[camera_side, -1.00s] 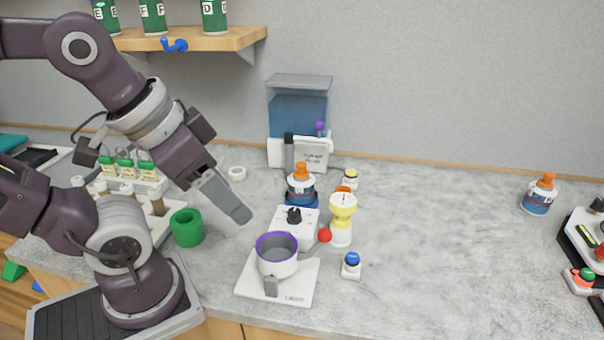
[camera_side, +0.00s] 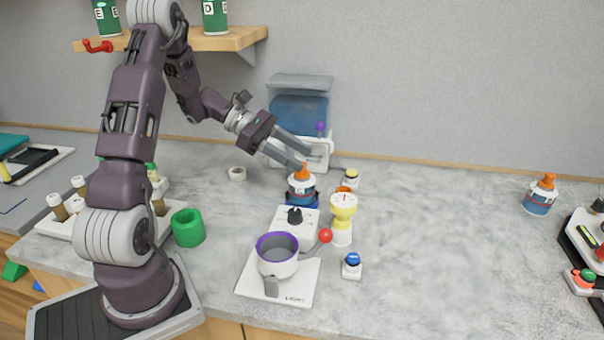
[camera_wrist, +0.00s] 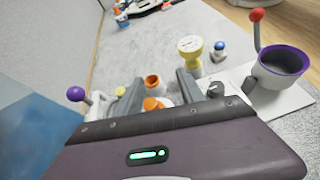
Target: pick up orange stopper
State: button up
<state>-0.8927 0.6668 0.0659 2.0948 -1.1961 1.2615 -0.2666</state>
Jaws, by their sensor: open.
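The orange stopper (camera_side: 302,173) sits in the top of a white, blue and red-banded bottle (camera_side: 301,187), which stands upright at the middle back of the counter. My gripper (camera_side: 305,158) is open, its two grey fingers angled down just above and behind the stopper. In the wrist view, the orange stopper (camera_wrist: 152,104) shows low between the two open fingers (camera_wrist: 157,92), partly cut off by my gripper body. I cannot tell whether a finger touches it. A second bottle with an orange stopper (camera_side: 548,181) stands far right.
A yellow-and-white dial device (camera_side: 343,212) and a yellow-topped button (camera_side: 351,177) stand close right of the bottle. A clear blue tank (camera_side: 298,108) stands behind. The right middle counter is clear.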

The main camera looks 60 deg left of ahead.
aim_at(313, 178)
jog(key=a+f+n+t, duration=0.2)
jog(key=a+f+n, duration=0.1)
jog(key=a, duration=0.1)
jog(key=x, duration=0.7)
jog(key=shift+w+a, duration=0.1)
jog(key=shift+a, duration=0.05)
grip_shut()
